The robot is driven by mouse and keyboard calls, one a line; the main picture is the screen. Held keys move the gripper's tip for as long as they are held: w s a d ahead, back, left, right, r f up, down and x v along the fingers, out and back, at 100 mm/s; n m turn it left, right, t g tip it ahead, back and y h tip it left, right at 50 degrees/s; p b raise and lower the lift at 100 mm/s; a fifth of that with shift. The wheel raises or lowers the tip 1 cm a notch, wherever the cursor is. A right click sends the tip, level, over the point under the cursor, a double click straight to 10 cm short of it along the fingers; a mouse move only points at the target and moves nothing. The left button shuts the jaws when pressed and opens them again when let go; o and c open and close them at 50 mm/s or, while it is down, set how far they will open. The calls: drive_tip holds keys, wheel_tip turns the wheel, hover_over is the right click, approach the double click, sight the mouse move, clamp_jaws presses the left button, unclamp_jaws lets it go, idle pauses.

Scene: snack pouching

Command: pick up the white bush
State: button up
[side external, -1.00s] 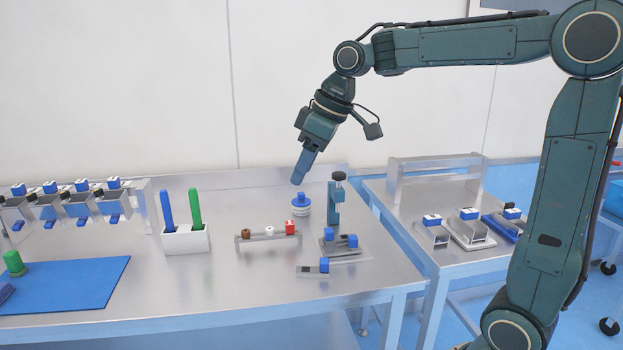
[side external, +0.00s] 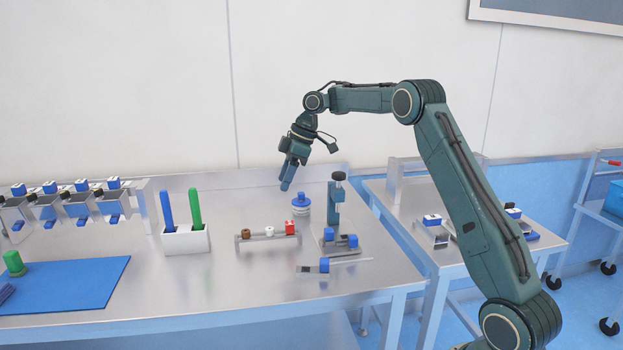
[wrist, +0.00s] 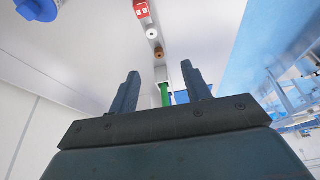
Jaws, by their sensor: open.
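The white bush (side external: 269,230) is a small white ring on a low metal rack (side external: 268,238), between a brown bush (side external: 246,233) and a red block (side external: 290,227). In the wrist view, the white bush (wrist: 152,32) shows above the brown bush (wrist: 158,53), beyond my fingertips. My gripper (side external: 286,188) is open and empty, in the air above the table and apart from the rack. Its two fingers also show in the wrist view (wrist: 160,68), spread apart.
A blue mat (side external: 75,285) lies at front left. The table front is partly clear.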

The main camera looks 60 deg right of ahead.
drive_tip(key=shift+w+d+f, duration=0.2)
drive_tip(key=shift+d+f, duration=0.25)
drive_tip(key=shift+f, duration=0.05)
drive_tip(key=shift+w+d+f, duration=0.15)
drive_tip(key=shift+d+f, duration=0.3)
drive_tip(key=shift+f, duration=0.05)
drive_tip(key=shift+f, duration=0.1)
hover_over(270, 229)
drive_tip(key=s+d, duration=0.2)
wheel_tip(270, 229, down, 8)
drive_tip(key=shift+w, duration=0.25)
drive_tip(key=shift+a, duration=0.1)
drive_tip(key=shift+x, duration=2.5)
clamp_jaws()
